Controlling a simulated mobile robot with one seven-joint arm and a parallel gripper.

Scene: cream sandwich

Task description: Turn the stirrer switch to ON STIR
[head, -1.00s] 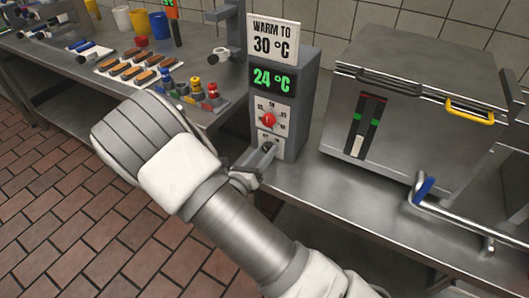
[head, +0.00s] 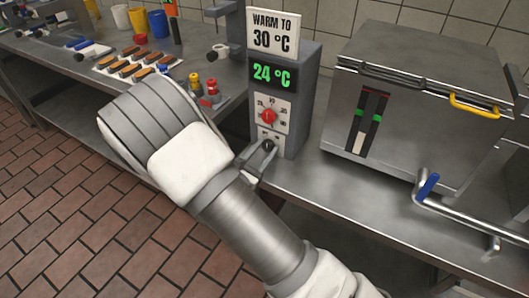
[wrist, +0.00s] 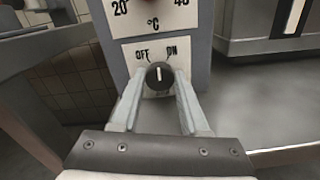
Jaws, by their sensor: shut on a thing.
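The stirrer switch (wrist: 158,70) is a small black round knob with a white pointer line, on the lower front of the grey control box (head: 286,150). OFF is printed at its upper left and ON at its upper right. The pointer stands about straight up, between the two words. My gripper (wrist: 158,84) is shut on the knob, one finger on each side of it. In the head view, my gripper (head: 262,150) is at the lower front of the box, and my wrist is to its left. The fingers partly hide the knob there.
Above the switch are a red temperature dial (head: 268,117), a green 24 °C display (head: 272,77) and a WARM TO 30 °C sign (head: 273,33). A steel vat (head: 420,120) stands to the right. A pipe with a blue handle (head: 427,187) is in front of it. Pastries (head: 125,70) lie at left.

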